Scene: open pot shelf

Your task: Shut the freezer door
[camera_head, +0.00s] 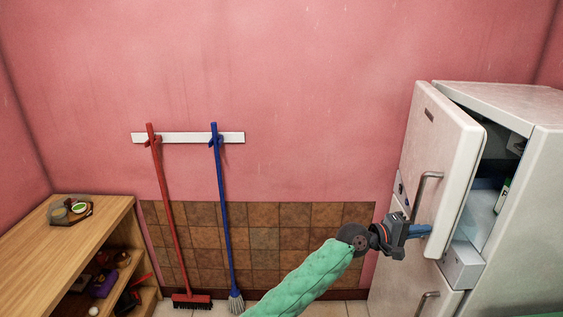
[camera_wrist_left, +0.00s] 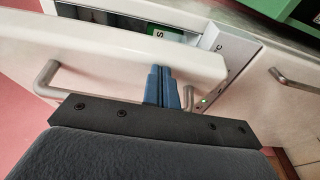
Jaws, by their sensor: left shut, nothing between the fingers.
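The freezer door (camera_head: 440,150) is the white upper door of the fridge unit, and it stands ajar with the interior showing along its right side. Its metal handle (camera_head: 421,195) is on the outer face. My left gripper (camera_head: 420,231) is shut and empty, its blue fingers at the lower part of the door, just below the handle. In the left wrist view the closed fingers (camera_wrist_left: 163,80) reach up to the white door (camera_wrist_left: 115,45); I cannot tell if they touch it. The door handle (camera_wrist_left: 45,75) is to their left there. My right gripper is not in view.
The white fridge body (camera_head: 540,220) stands at the right, with a lower door and handle (camera_head: 427,300). A red broom (camera_head: 168,210) and a blue mop (camera_head: 223,205) hang on the wall. A wooden shelf unit (camera_head: 110,220) is at the left. The floor between is clear.

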